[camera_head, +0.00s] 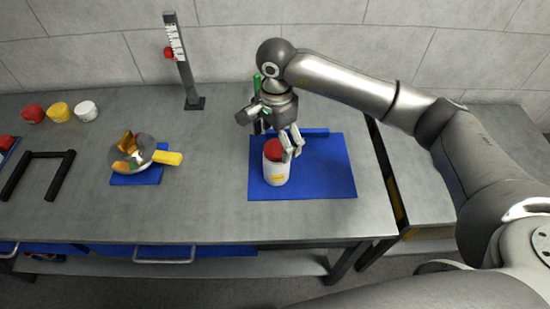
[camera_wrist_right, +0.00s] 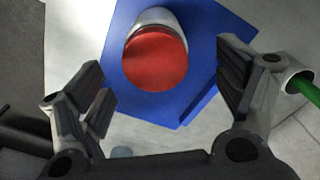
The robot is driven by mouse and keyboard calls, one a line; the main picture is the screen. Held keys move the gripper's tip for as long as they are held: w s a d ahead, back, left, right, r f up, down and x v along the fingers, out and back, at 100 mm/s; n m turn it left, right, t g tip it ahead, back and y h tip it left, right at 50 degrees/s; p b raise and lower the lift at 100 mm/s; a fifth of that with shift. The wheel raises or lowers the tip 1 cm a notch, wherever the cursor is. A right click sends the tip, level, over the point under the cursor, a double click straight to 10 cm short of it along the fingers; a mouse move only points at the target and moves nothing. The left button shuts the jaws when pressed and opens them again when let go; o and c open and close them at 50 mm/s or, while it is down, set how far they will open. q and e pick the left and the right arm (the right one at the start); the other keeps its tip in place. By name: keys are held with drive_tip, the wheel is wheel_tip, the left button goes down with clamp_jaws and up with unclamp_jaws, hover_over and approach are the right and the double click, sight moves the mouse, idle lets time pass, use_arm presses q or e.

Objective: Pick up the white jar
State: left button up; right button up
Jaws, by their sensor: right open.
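The white jar (camera_head: 276,172) has a red lid and a small yellow mark, and stands upright on the blue mat (camera_head: 325,180). In the right wrist view the jar's red lid (camera_wrist_right: 155,62) shows beyond the fingers, with a strip of its white side. My right gripper (camera_head: 292,145) is just behind and right of the jar's top in the head view. Its fingers (camera_wrist_right: 165,95) are spread apart with nothing between them at the tips. I cannot tell whether a finger touches the lid. My left gripper is not in view.
A pan (camera_head: 143,152) with food pieces and a yellow handle sits on a small blue mat at left. A black frame (camera_head: 40,172), small red, yellow and white items (camera_head: 60,111) and a post with a scale (camera_head: 184,65) stand on the grey table. A green object is behind my gripper.

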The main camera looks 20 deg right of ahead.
sight(276, 163)
drive_tip(key=shift+s+f, duration=0.2)
drive_tip(key=shift+f, duration=0.65)
drive_tip(key=shift+f+p, duration=0.25)
drive_tip(key=shift+p, duration=0.05)
wheel_tip(276, 163, down, 4)
drive_tip(key=shift+s+a+f+p, duration=0.1)
drive_tip(key=shift+s+p, duration=0.05)
drive_tip(key=shift+p, duration=0.95)
drive_tip(key=shift+f, duration=0.45)
drive_tip(key=shift+c, duration=1.5)
drive_tip(key=c, duration=1.1)
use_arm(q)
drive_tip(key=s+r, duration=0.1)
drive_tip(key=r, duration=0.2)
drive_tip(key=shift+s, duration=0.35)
